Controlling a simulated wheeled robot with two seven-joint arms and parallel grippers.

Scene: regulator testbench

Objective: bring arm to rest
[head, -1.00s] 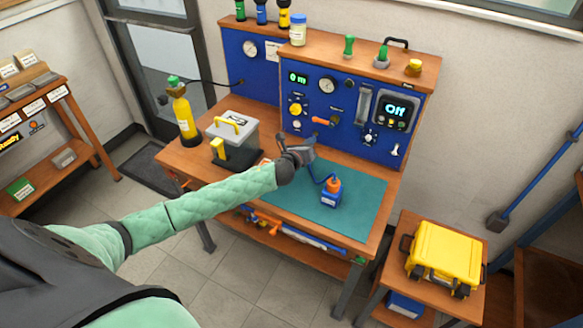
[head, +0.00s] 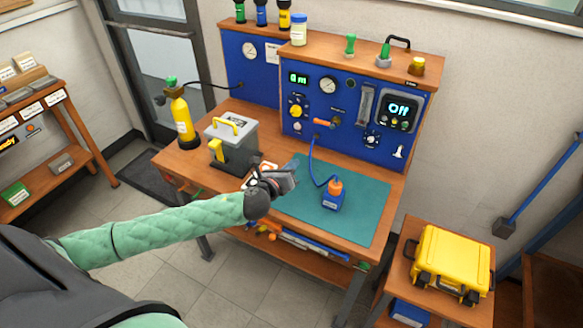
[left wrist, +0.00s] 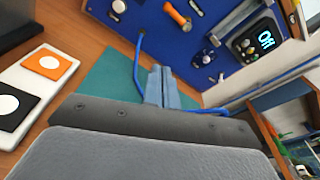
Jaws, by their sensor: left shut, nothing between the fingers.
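My left arm reaches in from the left in the head view, in a green quilted sleeve. My left gripper (head: 290,178) is shut and empty, above the front left part of the teal mat (head: 357,211). In the left wrist view its two fingers (left wrist: 162,84) are together in front of the teal mat. My right gripper does not show in any view.
The wooden bench (head: 200,161) carries a blue test panel (head: 340,118), a small blue device with an orange top (head: 332,197) and a blue hose, a grey box (head: 237,150) and a yellow bottle (head: 182,120). A yellow case (head: 455,259) stands on a side table.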

